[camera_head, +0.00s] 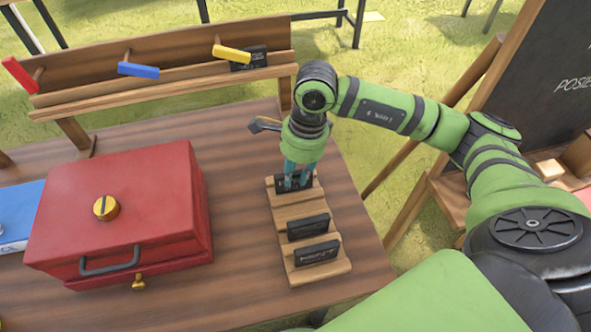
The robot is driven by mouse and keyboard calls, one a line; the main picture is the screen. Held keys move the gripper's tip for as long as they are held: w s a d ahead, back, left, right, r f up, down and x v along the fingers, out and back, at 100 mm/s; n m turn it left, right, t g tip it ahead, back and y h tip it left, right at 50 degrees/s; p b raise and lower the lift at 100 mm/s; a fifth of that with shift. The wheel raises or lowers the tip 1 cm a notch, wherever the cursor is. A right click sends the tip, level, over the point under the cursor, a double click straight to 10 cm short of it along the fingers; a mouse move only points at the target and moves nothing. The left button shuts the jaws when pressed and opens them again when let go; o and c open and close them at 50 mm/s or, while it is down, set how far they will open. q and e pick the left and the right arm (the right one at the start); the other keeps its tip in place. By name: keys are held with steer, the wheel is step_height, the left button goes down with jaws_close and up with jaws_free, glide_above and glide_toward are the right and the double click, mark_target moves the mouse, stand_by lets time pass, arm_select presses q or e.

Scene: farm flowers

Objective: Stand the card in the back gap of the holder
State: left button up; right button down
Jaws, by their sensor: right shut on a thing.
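The wooden holder (283,214) stands on the table, right of the red box, with its gaps stepped from back to front. One black card (307,227) stands in its middle gap and another black card (317,252) in its front gap. My right gripper (297,181) points down over the back end of the holder. It is shut on a dark card (281,186) at the back gap. The fingers hide part of this card, and I cannot tell whether it is fully seated. My left gripper is not in view.
A red box (120,205) with a brass knob and a blue item (20,215) lie to the left. Behind is a wooden rack (170,80) with red, blue and yellow handles and a black card (249,58). A chalkboard easel (530,80) stands at right.

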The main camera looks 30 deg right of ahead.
steer(key=shift+f, duration=0.15)
steer(key=c, duration=1.1)
jaws_free()
steer(key=shift+r, duration=0.25)
steer(key=r, duration=0.4)
steer(key=d+r+b, duration=0.1)
steer(key=r, duration=0.6)
steer(key=shift+s+d+r, duration=0.25)
steer(key=shift+d+r, duration=0.1)
steer(key=shift+r, duration=0.05)
